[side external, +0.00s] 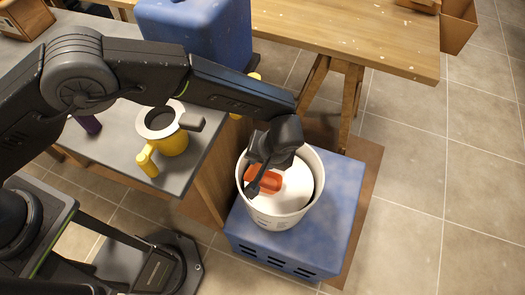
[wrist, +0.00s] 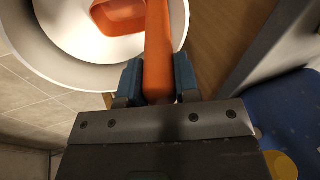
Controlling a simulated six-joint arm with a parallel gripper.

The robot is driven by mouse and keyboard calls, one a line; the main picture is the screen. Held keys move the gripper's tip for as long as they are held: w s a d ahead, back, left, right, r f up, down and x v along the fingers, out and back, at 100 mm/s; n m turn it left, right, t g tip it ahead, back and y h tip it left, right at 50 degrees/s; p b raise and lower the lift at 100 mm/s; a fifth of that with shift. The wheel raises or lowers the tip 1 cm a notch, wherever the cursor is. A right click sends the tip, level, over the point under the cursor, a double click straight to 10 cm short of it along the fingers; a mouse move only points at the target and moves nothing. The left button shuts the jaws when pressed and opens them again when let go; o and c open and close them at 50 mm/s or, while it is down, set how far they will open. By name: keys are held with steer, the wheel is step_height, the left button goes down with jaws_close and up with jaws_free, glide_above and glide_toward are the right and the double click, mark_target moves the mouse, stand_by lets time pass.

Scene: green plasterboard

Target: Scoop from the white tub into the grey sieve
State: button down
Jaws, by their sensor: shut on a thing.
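The white tub (side external: 310,168) stands on a blue block and has a white fill (side external: 296,190) inside. My gripper (wrist: 158,78) is shut on the orange handle of a scoop (wrist: 157,45). In the side view my gripper (side external: 258,178) reaches down over the tub's left part. The scoop's orange bowl (side external: 264,184) is inside the tub's rim, over or on the white fill; I cannot tell if it touches. In the wrist view the bowl's visible inside looks orange. The grey sieve (side external: 190,122) sits on a yellow jug (side external: 173,146) left of the tub.
The jug stands on a grey-topped table (side external: 120,183). A large blue container (side external: 200,28) stands behind it, and a small purple object (side external: 90,125) is further left. The blue block (side external: 338,215) under the tub is clear at its right. A wooden bench (side external: 350,30) is behind.

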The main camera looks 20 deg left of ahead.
steer(key=shift+f, duration=0.35)
step_height(320, 180, up, 13)
steer(key=h, duration=0.3)
steer(key=shift+t, duration=0.3)
stand_by(1.2)
steer(key=c, duration=1.4)
jaws_free()
steer(key=c, duration=0.4)
